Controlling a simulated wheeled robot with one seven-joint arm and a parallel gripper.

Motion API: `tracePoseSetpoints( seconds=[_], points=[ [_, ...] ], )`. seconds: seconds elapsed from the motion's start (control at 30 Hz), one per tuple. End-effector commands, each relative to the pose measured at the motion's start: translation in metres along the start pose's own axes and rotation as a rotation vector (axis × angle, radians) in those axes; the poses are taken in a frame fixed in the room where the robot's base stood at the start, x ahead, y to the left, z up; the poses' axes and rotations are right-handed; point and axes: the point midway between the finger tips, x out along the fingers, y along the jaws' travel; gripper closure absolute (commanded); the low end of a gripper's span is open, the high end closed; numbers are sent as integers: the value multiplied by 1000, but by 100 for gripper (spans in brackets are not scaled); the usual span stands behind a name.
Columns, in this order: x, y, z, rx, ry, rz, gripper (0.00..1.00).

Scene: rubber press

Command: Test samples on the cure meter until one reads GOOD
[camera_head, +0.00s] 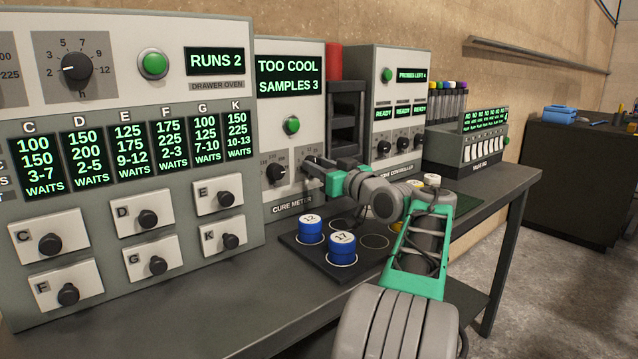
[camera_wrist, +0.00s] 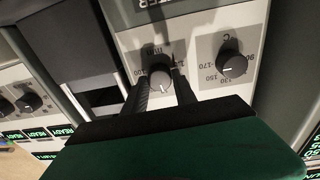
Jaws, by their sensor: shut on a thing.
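The cure meter (camera_head: 290,106) stands beside the drawer oven; its screen reads TOO COOL, SAMPLES 3, above a green button (camera_head: 292,125). Its temperature knob (camera_head: 276,174) also shows in the wrist view (camera_wrist: 231,65). My gripper (camera_head: 308,162) is at the meter's other knob, which is hidden in the head view. In the wrist view my gripper (camera_wrist: 161,84) has its fingers on either side of this second knob (camera_wrist: 160,77), shut on it. Blue samples 12 (camera_head: 311,230) and 17 (camera_head: 342,248) stand upright on a dark tray (camera_head: 330,268) with ringed spots.
The drawer oven (camera_head: 90,105) reads RUNS 2; its drawers, such as C (camera_head: 48,243), look shut. Behind my arm are a black rack (camera_head: 346,115), a controller (camera_head: 388,55) and a valve box (camera_head: 480,150). The bench front (camera_head: 230,320) is clear. More samples beside my arm are partly hidden.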

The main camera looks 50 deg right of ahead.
Motion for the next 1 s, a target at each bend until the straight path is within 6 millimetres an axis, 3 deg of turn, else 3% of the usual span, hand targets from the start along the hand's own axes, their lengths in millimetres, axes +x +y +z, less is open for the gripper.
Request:
tracePoseSetpoints(
  seconds=[0.03,0.5,1.0],
  points=[
    [0,0,8,-43,2,-2,100],
    [0,1,4,-400,20,-19,100],
    [0,0,2,-506,26,-25,100]
  ],
)
